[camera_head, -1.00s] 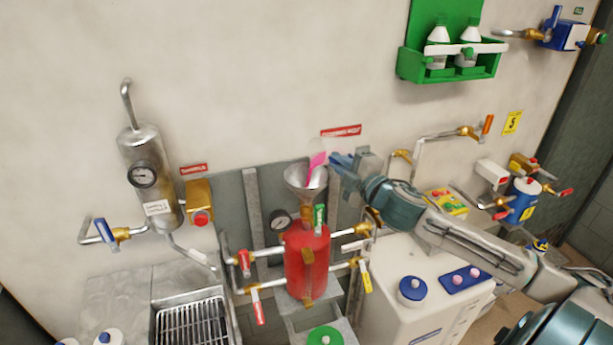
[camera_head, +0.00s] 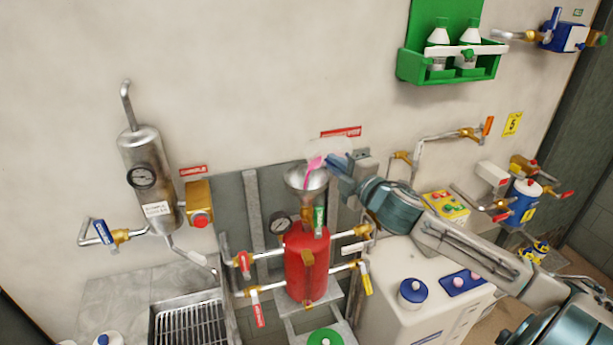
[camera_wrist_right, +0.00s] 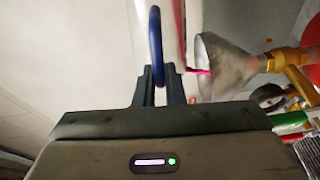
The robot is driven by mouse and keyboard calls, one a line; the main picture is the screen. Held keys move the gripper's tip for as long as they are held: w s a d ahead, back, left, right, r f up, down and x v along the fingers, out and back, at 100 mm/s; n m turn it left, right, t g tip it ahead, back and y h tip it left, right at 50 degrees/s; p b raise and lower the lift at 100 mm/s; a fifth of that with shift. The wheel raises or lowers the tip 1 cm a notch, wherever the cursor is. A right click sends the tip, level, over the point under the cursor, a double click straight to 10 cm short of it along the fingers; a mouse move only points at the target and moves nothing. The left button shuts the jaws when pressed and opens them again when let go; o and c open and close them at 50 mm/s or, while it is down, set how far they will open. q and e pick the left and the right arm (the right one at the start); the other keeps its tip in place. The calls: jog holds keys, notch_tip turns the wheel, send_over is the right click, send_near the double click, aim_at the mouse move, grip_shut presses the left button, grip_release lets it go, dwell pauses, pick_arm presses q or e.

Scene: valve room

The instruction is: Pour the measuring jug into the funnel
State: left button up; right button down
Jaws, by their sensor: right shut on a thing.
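The metal funnel (camera_head: 297,181) stands mouth-up on top of the red tank (camera_head: 306,262); it also shows in the wrist view (camera_wrist_right: 222,68). The clear measuring jug (camera_head: 343,147) is tipped over beside and above the funnel's right rim. Pink liquid (camera_head: 313,163) shows at its lip, over the funnel mouth, and in the wrist view a pink streak (camera_wrist_right: 201,71) reaches the funnel. My right gripper (camera_head: 338,166) is shut on the jug's blue handle (camera_wrist_right: 156,45). How much liquid is left in the jug is hard to tell. My left gripper is out of view.
A pressure gauge (camera_head: 280,224) and several valve handles surround the tank. A white cabinet (camera_head: 390,300) stands below my right arm. A steel cylinder (camera_head: 146,180) hangs on the wall at left.

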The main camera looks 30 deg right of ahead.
jog(key=shift+a+r+n+p, duration=0.15)
jog(key=shift+a+n, duration=0.1)
jog(key=shift+n, duration=0.4)
jog(key=shift+a+r+n+p, duration=0.15)
jog(key=shift+a+n, duration=0.05)
jog(key=shift+n, duration=0.45)
dwell(0.4)
jog(key=shift+a+r+n, duration=0.1)
jog(key=shift+a+n, duration=0.25)
jog(key=shift+n, duration=0.75)
jog(key=shift+d+f+m, duration=0.25)
jog(key=shift+d+m, duration=0.05)
jog(key=shift+m, duration=0.6)
jog(key=shift+d+m, duration=0.35)
jog(key=shift+m, duration=0.55)
jog(key=shift+f+b, duration=0.1)
jog(key=shift+b, duration=0.2)
